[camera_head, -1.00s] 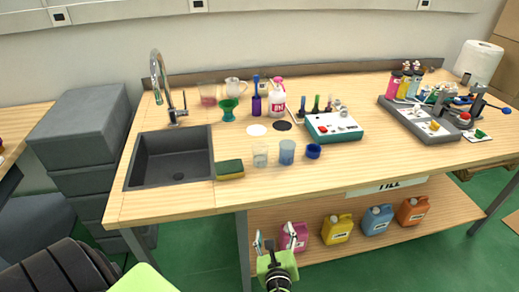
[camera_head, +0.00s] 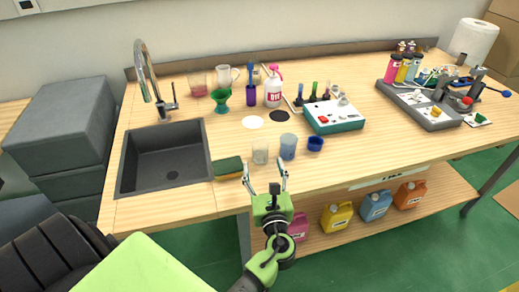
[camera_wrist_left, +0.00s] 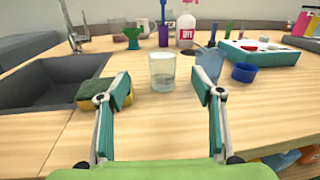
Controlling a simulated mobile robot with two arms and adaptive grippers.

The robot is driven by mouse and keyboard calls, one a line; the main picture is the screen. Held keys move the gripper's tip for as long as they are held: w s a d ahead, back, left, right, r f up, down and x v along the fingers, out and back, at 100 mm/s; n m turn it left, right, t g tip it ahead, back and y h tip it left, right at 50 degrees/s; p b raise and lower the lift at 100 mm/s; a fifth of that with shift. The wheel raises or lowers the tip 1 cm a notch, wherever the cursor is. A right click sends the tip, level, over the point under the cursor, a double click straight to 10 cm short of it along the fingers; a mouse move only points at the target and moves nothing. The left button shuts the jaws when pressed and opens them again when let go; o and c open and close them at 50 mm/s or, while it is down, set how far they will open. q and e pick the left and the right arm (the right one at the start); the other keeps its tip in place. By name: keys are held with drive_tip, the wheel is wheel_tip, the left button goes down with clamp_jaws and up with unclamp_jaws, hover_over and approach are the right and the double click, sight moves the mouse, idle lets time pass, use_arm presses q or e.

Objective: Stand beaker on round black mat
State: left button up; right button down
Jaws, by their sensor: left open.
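A clear glass beaker (camera_head: 260,153) stands upright near the front of the bench, with a light blue beaker (camera_head: 288,147) just to its right. The clear beaker also shows in the left wrist view (camera_wrist_left: 162,72), beyond and between my fingertips. The round black mat (camera_head: 279,116) lies flat and bare behind the beakers. My left gripper (camera_head: 265,176) is open and empty at the bench's front edge, short of the clear beaker and apart from it. My right gripper is not in view.
A round white mat (camera_head: 252,122) lies left of the black one. A sponge (camera_head: 228,167) and sink (camera_head: 165,160) are on the left. A blue cup (camera_head: 315,144) and teal device (camera_head: 334,116) are on the right. A green funnel (camera_head: 221,100) and pump bottle (camera_head: 273,88) stand behind.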

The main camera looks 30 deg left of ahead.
sight(262, 150)
use_arm(q)
drive_tip(key=x, duration=0.4)
drive_tip(key=shift+w+a, duration=0.1)
drive_tip(key=shift+w, duration=0.1)
drive_tip(key=shift+w+a+p, duration=0.35)
drive_tip(key=p+x, duration=0.1)
drive_tip(key=x, duration=0.3)
drive_tip(key=shift+w, duration=0.25)
drive_tip(key=shift+w+a+f, duration=0.1)
drive_tip(key=shift+w+a, duration=0.1)
drive_tip(key=c, duration=1.2)
drive_tip(key=shift+c, duration=0.4)
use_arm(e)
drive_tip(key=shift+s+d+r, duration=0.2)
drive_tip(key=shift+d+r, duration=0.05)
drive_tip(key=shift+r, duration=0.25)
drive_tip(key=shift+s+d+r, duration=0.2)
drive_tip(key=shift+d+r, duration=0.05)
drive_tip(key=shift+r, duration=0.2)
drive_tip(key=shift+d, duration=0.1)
use_arm(q)
drive_tip(key=shift+r, duration=0.2)
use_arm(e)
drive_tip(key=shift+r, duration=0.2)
